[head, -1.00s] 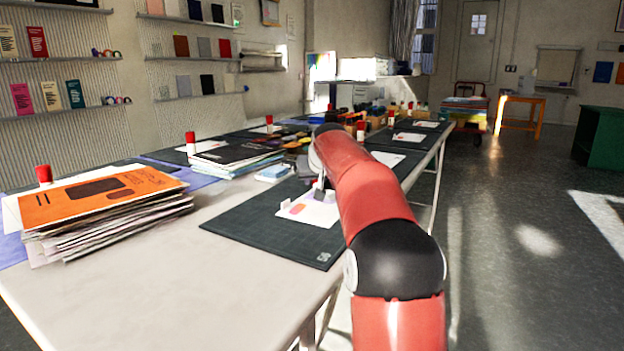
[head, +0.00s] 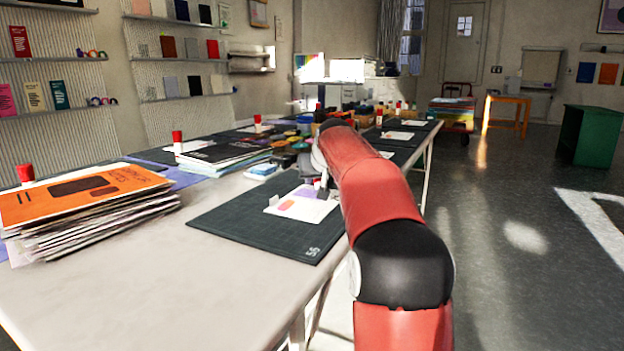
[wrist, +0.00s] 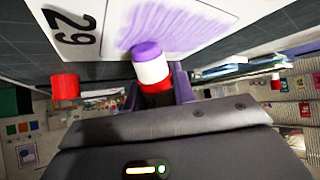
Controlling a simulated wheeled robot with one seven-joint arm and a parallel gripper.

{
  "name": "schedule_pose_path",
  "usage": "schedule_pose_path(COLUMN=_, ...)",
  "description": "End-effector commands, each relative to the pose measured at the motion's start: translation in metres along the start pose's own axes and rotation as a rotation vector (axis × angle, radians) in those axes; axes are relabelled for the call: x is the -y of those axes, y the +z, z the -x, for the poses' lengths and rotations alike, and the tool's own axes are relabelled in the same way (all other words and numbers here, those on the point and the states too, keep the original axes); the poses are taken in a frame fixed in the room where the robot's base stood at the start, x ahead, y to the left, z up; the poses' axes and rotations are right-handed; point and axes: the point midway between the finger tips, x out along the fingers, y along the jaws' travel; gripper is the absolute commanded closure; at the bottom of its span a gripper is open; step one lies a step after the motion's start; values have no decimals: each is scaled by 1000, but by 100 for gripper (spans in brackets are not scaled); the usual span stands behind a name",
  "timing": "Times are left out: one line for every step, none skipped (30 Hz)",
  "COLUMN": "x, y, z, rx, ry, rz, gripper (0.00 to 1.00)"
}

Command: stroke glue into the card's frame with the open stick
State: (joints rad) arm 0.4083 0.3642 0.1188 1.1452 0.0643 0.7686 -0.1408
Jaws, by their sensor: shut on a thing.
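My gripper (wrist: 156,90) is shut on the open glue stick (wrist: 151,66), which has a red body, a white collar and a purple tip. In the wrist view, the tip is over the edge of the purple-streaked area of the white card (wrist: 98,14). I cannot tell whether it touches. The card carries a large black 29. In the head view the card (head: 318,211) lies on a dark cutting mat (head: 254,225) and shows an orange patch and a purple area. My red arm hides the mat's right part and most of my gripper.
A stack of papers with an orange top sheet (head: 40,206) lies at the table's left, with a red-capped stick (head: 26,173) behind it. Another stack (head: 228,154) and a light blue box (head: 264,170) stand beyond the mat. The table's near left surface (head: 130,275) is bare.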

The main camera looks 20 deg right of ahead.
Motion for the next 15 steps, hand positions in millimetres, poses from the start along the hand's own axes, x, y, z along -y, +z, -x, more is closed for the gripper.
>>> schedule_pose_path(x=-2, y=2, z=0, rx=2, ry=1, rz=-1, gripper=94)
schedule_pose_path(x=-2, y=2, z=0, rx=2, ry=1, rz=-1, gripper=94)
schedule_pose_path(x=-2, y=2, z=0, rx=2, ry=1, rz=-1, gripper=94)
schedule_pose_path(x=-3, y=2, z=1, rx=2, ry=1, rz=-1, gripper=94)
schedule_pose_path(x=-4, y=2, z=1, rx=2, ry=1, rz=-1, gripper=94)
schedule_pose_path(x=-5, y=3, z=2, rx=2, ry=1, rz=-2, gripper=94)
schedule_pose_path(x=-6, y=4, z=3, rx=2, ry=1, rz=-2, gripper=94)
schedule_pose_path(x=-7, y=4, z=3, rx=2, ry=1, rz=-2, gripper=94)
schedule_pose_path(x=-8, y=5, z=4, rx=2, ry=1, rz=-1, gripper=94)
schedule_pose_path(x=-10, y=6, z=5, rx=2, ry=1, rz=-1, gripper=94)
schedule_pose_path(x=-11, y=6, z=6, rx=2, ry=1, rz=-1, gripper=94)
schedule_pose_path(x=-12, y=7, z=7, rx=1, ry=1, rz=-1, gripper=94)
schedule_pose_path(x=-13, y=7, z=8, rx=1, ry=1, rz=-1, gripper=94)
schedule_pose_path(x=-13, y=7, z=8, rx=1, ry=1, rz=-1, gripper=94)
schedule_pose_path(x=-14, y=7, z=8, rx=1, ry=1, rz=-1, gripper=94)
